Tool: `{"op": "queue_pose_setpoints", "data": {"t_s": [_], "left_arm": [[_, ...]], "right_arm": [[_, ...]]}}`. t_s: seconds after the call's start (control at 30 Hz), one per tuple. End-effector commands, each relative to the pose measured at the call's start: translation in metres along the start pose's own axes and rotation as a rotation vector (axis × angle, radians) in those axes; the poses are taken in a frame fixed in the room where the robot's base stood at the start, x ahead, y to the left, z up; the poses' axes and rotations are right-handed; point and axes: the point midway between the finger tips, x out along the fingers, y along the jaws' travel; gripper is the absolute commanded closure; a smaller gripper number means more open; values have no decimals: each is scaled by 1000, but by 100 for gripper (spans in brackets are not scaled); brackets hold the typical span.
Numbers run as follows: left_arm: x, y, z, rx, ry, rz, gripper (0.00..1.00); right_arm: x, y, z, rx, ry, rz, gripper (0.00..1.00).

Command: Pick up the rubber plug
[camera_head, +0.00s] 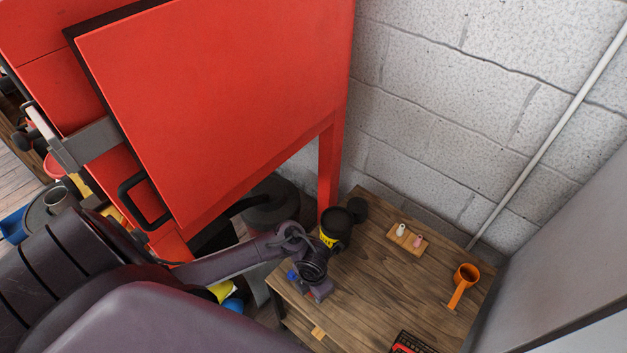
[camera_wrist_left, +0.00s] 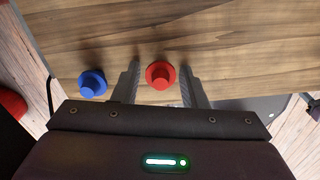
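A red round plug-like piece (camera_wrist_left: 160,74) is on the wooden table in the left wrist view, between the fingers of my left gripper (camera_wrist_left: 160,88). A small gap shows on each side of it, so the gripper is open. A similar blue piece (camera_wrist_left: 92,84) stands to the left, outside the fingers, near the table edge. In the head view my left gripper (camera_head: 318,290) is low over the table's left edge, with the blue piece (camera_head: 292,275) beside it. The red piece is hidden there. I cannot tell which piece is the rubber plug. My right gripper is not in view.
On the wooden table (camera_head: 375,290) are a black and yellow can (camera_head: 337,230) close behind my gripper, a small wooden holder (camera_head: 406,239), an orange handled cup (camera_head: 465,275) and a red basket (camera_head: 408,344). A red cabinet (camera_head: 215,100) stands behind. The table's middle is clear.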

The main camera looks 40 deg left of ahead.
Motion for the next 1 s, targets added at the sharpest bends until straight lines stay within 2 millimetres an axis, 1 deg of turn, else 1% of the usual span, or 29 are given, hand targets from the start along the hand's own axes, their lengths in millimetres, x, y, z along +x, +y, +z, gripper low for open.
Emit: {"op": "queue_pose_setpoints", "data": {"t_s": [0.03,0.2,0.23,0.43,0.5,0.57,0.67,0.8,0.9,1.0], "left_arm": [[0,0,0,0,0,0,68],[0,0,0,0,0,0,91],[0,0,0,0,0,0,93],[-1,0,0,0,0,0,94],[-5,0,0,0,-1,0,94],[-12,0,1,0,-3,-1,94],[-30,0,1,2,-4,1,94],[-61,1,1,2,-2,1,94],[-79,0,1,1,-3,1,94],[-93,0,1,1,-3,0,94]], "right_arm": [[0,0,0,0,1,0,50],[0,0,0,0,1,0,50],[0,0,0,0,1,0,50],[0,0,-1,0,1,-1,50],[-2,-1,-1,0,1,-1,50],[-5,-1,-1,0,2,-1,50],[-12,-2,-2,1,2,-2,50],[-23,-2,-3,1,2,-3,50],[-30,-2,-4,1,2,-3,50],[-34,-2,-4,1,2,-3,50]]}}
